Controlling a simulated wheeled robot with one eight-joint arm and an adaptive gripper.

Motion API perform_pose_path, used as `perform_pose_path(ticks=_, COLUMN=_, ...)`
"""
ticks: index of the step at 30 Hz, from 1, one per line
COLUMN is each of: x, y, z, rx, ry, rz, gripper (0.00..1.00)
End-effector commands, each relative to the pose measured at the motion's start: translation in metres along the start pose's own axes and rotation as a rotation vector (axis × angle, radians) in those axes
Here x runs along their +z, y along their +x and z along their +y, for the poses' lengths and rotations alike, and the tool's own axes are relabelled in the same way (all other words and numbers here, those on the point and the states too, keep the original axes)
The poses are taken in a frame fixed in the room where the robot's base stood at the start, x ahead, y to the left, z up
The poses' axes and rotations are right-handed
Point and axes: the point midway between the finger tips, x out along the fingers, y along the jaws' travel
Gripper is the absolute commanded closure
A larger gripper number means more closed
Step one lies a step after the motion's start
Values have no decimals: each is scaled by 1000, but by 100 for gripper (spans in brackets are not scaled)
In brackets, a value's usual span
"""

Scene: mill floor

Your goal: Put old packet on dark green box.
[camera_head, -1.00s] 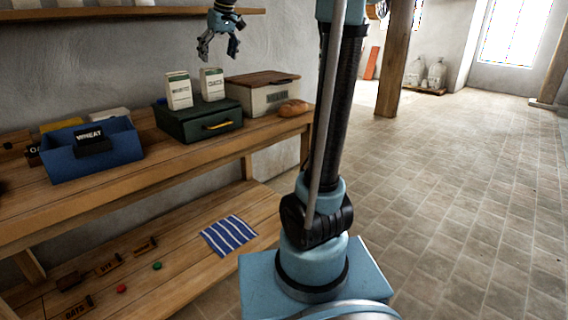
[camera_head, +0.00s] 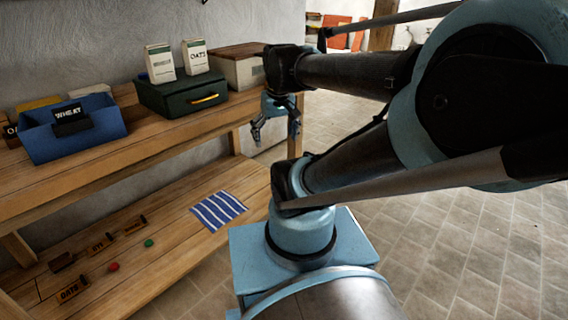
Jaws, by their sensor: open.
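The dark green box (camera_head: 176,106) with a yellow handle stands shut on the upper bench top. Two white and green packets stand upright on its lid: a left packet (camera_head: 160,64) whose label I cannot read now, and a right packet (camera_head: 196,57) marked OATS. I cannot tell from here which packet, if any, is the old one. My gripper (camera_head: 276,132) is open and empty, pointing down in front of the bench's right end, to the right of and lower than the green box.
A blue bin (camera_head: 75,146) marked WHEAT stands left on the bench. A cream box with a brown lid (camera_head: 238,68) is behind right. The lower shelf holds a striped cloth (camera_head: 217,211), small labelled blocks (camera_head: 73,290), a red disc (camera_head: 113,267) and a green disc (camera_head: 149,243).

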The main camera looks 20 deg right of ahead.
Motion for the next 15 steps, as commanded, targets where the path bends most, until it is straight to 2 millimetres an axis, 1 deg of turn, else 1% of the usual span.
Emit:
perform_pose_path(ticks=1, x=18, y=14, z=3, rx=6, ry=20, rz=-5, gripper=12)
perform_pose_path(ticks=3, x=37, y=30, z=6, rx=14, ry=43, rz=-13, gripper=12)
perform_pose_path(ticks=6, x=57, y=46, z=10, rx=20, ry=66, rz=-22, gripper=12)
perform_pose_path(ticks=9, x=67, y=54, z=11, rx=24, ry=78, rz=-26, gripper=12)
perform_pose_path(ticks=15, x=69, y=56, z=12, rx=25, ry=82, rz=-27, gripper=12)
